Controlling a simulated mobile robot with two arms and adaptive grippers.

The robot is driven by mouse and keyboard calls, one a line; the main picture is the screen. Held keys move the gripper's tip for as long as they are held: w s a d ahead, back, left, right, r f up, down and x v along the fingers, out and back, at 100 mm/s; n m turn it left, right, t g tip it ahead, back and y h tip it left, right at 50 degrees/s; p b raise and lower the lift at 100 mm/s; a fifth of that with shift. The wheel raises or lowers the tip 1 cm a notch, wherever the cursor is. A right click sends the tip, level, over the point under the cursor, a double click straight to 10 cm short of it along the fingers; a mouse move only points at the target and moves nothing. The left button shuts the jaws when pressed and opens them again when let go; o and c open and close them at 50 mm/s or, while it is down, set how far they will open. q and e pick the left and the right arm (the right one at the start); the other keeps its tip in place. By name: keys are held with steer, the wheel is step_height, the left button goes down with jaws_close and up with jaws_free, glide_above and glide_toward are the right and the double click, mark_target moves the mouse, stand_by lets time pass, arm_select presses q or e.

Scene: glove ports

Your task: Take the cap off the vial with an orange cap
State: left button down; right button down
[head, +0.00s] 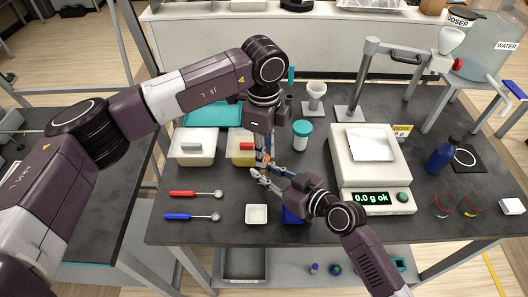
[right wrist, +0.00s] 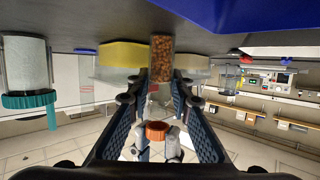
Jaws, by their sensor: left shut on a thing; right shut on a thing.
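The vial (right wrist: 161,55) holds orange-brown grains and stands between the fingers of my right gripper (right wrist: 160,82), which is shut on it. The right wrist view is upside down, with the table at the top. The orange cap (right wrist: 157,131) is between the fingertips of my left gripper (right wrist: 158,143), which is shut on it. A gap shows between vial and cap, so they look apart. In the head view, my left gripper (head: 263,160) points down, just above my right gripper (head: 262,174). The vial is mostly hidden there.
A teal-capped jar (head: 302,135) stands close to the right of the grippers. Two bins (head: 195,150) (head: 236,158) are to the left. A white dish (head: 257,215), a blue item (head: 292,215) and a scale (head: 372,170) are nearby. Two spoons (head: 190,194) (head: 190,217) lie at front left.

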arm_select(q)
steer(key=shift+r, duration=2)
arm_select(e)
steer(key=c, duration=1.7)
jaws_free()
steer(key=shift+o, duration=0.2)
steer(key=shift+v, duration=3.95)
